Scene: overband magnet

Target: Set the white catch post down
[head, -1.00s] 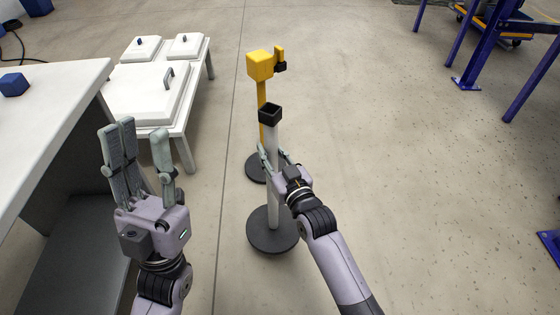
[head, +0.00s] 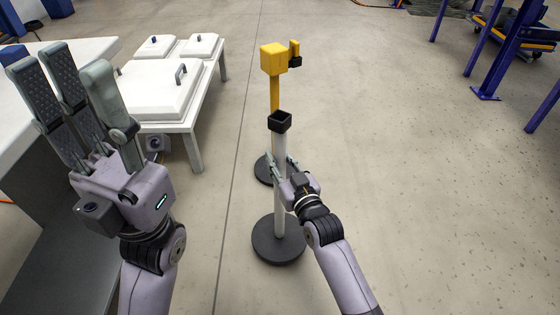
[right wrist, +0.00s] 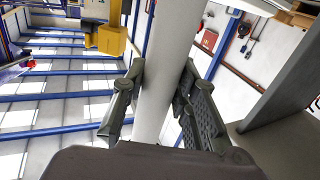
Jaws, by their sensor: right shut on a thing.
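The white catch post (head: 280,150) stands upright in the head view, with a black square cup on top and a round dark base at its foot. Whether the base touches the floor is hard to tell. My right gripper (head: 281,170) is shut around the post's shaft at mid-height. In the right wrist view the fingers of this gripper (right wrist: 160,95) lie on both sides of the white shaft (right wrist: 168,60). My left gripper (head: 75,95) is open and empty, raised at the left, with its fingers pointing up.
A yellow post (head: 275,92) with a box head stands just behind the white one. A white table (head: 195,128) with lidded panels and a grey-sided bench (head: 60,245) are at the left. Blue frame legs (head: 490,70) stand at the back right.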

